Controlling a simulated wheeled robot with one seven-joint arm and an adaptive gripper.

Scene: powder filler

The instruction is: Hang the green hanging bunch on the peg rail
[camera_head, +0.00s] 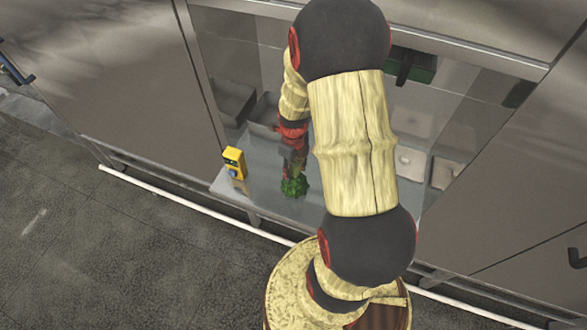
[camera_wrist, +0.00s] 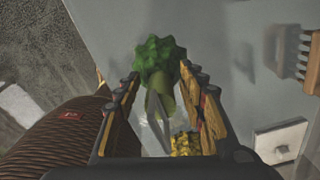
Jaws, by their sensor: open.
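The green bunch (camera_wrist: 158,60) has a bumpy leafy head and a paler stem. In the wrist view its head lies at the fingertips and its stem runs back between the fingers. My gripper (camera_wrist: 163,85) is open around the stem, with a finger on either side; contact is unclear. In the head view the bunch (camera_head: 294,187) shows just below my gripper (camera_head: 292,158), over the grey worktop.
A yellow device (camera_head: 234,163) stands at the worktop's left front edge. A green box with a black handle (camera_head: 412,65) is at the back, partly behind my arm. A pale square plate (camera_wrist: 281,139) lies right of my gripper. My arm hides much of the worktop (camera_head: 262,188).

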